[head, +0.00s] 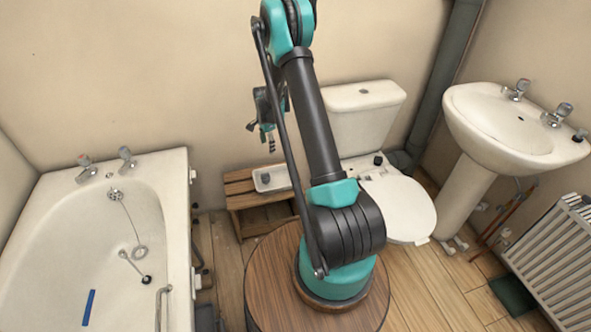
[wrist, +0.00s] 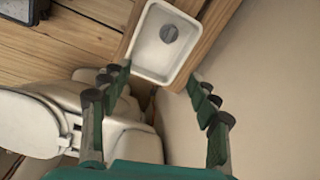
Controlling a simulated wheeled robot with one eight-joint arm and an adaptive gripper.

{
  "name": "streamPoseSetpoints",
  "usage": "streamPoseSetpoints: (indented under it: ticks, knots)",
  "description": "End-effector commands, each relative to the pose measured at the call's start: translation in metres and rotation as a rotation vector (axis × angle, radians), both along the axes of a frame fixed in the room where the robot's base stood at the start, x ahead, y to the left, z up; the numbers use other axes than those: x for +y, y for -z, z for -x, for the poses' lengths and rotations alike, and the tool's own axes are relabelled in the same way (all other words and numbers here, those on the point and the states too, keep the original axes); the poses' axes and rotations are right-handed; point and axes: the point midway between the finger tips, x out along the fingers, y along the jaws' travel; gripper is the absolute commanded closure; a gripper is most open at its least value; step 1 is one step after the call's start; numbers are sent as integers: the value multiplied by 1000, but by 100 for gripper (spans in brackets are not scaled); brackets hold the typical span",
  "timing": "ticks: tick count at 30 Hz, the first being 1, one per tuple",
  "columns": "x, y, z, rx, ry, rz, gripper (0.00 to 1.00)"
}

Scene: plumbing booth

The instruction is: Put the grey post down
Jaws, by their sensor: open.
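The grey post (wrist: 169,33) is a small round grey piece in the white tray (wrist: 136,52), near the tray's far end in the wrist view. In the head view the post (head: 266,178) shows small in the tray (head: 281,184), on the wooden stool (head: 240,203). My gripper (wrist: 158,80) is open, with nothing between its fingers. In the wrist view its fingertips lie either side of the tray's near end, apart from the post. In the head view my gripper (head: 267,137) hangs above the tray, partly hidden by my arm.
The toilet (head: 400,207) stands right of the stool, with a small dark piece (head: 378,159) at the back of its seat. The bath (head: 160,180) is left, the basin (head: 500,130) and radiator (head: 560,260) right. A blue strip (head: 89,307) lies in the bath.

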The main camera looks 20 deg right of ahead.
Motion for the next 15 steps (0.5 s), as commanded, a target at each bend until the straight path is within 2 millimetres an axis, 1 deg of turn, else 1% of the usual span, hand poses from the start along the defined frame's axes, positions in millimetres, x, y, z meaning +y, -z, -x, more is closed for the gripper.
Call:
streamPoseSetpoints:
  ticks: [1, 3, 5, 6, 9, 11, 15]
  knots:
    - [-2, -20, 10, -12, -43, 3, 39]
    - [-4, -45, 23, -27, -110, 7, 39]
    - [-6, -64, 36, -42, -167, 12, 39]
    - [-7, -77, 45, -51, -206, 15, 39]
    - [-10, -106, 68, -74, -303, 26, 39]
    - [-12, -122, 84, -87, -360, 34, 39]
    - [-16, -155, 123, -119, -494, 55, 39]
